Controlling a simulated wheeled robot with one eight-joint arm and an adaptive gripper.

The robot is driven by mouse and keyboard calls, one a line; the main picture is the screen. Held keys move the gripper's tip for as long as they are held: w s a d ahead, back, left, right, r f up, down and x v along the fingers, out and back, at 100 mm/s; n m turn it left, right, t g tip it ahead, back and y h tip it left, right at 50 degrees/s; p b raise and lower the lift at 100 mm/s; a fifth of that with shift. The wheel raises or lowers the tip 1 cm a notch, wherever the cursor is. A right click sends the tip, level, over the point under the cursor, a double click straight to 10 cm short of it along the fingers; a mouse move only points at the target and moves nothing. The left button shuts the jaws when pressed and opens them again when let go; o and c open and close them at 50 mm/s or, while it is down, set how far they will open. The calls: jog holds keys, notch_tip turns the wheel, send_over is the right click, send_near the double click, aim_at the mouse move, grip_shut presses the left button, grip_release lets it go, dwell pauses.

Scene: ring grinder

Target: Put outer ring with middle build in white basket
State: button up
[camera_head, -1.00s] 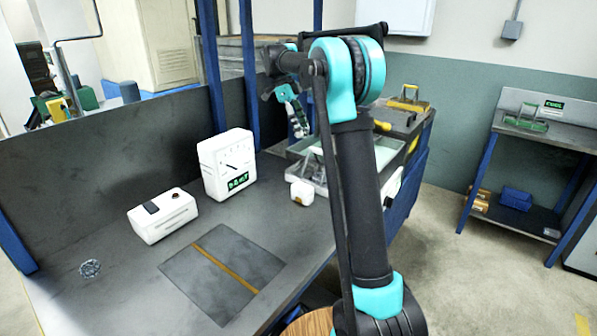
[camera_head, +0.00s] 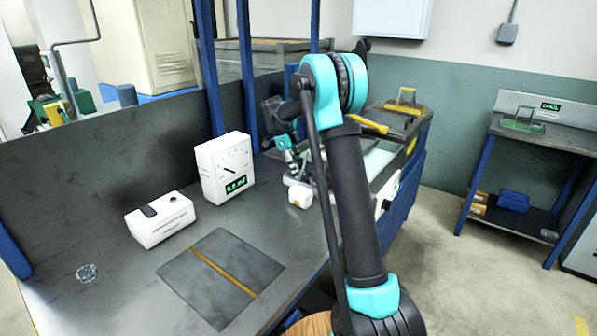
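My gripper (camera_head: 292,168) points down over the far right part of the workbench (camera_head: 140,292), behind a small white block. It is small and partly covered by my own arm, so I cannot tell whether its fingers are open, shut or holding anything. I cannot make out an outer ring near it. A small round grey metallic thing (camera_head: 87,272) lies at the left of the bench; I cannot tell what it is. No white basket is clearly visible. A tray-like metal holder stands by my gripper, largely hidden by my arm.
A white meter with a dial (camera_head: 222,170) and a low white box (camera_head: 161,219) stand on the bench. A dark plate with a yellow stripe (camera_head: 222,278) lies in front. The small white block (camera_head: 300,196) sits near my gripper. A second bench (camera_head: 545,135) stands at right.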

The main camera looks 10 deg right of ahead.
jog(key=shift+f, duration=0.25)
jog(key=o, duration=1)
jog(key=shift+o, duration=0.2)
jog(key=v, duration=1.2)
jog(key=shift+w+a, duration=0.1)
